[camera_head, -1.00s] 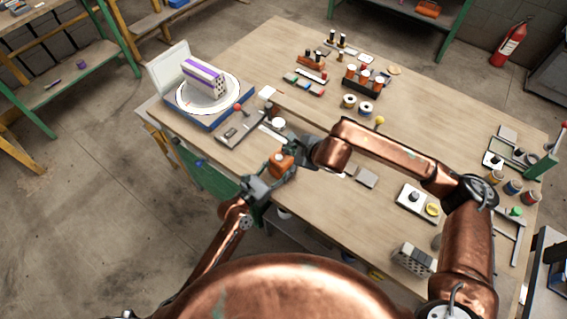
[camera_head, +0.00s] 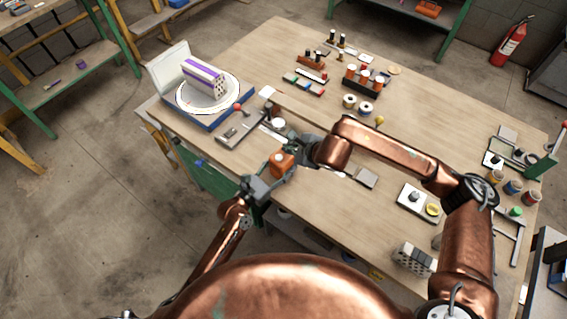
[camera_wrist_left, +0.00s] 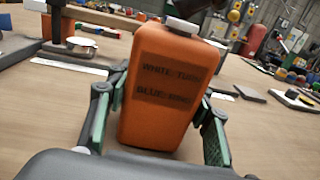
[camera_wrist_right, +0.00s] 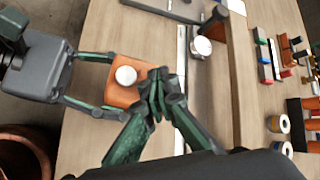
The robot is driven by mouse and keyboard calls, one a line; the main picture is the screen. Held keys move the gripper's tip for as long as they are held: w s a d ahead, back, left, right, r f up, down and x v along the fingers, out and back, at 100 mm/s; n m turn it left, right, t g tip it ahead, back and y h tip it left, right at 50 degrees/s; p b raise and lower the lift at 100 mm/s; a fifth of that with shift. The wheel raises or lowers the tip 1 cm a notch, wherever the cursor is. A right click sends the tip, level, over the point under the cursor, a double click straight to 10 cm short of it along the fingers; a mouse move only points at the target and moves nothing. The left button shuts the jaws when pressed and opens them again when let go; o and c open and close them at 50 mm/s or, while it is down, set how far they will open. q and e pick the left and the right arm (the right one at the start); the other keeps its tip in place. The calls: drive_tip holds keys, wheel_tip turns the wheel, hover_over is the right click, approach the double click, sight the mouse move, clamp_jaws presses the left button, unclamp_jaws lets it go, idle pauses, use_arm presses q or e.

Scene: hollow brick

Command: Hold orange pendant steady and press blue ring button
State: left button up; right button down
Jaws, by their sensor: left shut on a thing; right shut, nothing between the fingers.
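The orange pendant (camera_head: 282,164) is a box held upright near the front-left table edge. In the left wrist view its face (camera_wrist_left: 160,95) carries dark labels that read roughly "WHITE TURN" and "BLUE RING". My left gripper (camera_head: 270,177) has its fingers on both sides of it and is shut on it. A white knob (camera_wrist_right: 126,75) sits on its top. My right gripper (camera_wrist_right: 158,82) is shut and empty, its tips close beside the knob at the pendant's top edge. I cannot tell whether they touch. The blue ring button is not visible; the right fingers hide part of the top.
A blue-based turntable (camera_head: 213,121) with a purple-striped hollow brick (camera_head: 204,76) stands at the table's far left. A grey fixture (camera_head: 243,127) lies just behind the pendant. Spools (camera_head: 366,108) and racks stand farther back.

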drive_tip(key=shift+r, duration=2.9)
use_arm(q)
drive_tip(key=o, duration=1.6)
drive_tip(key=v, duration=1.2)
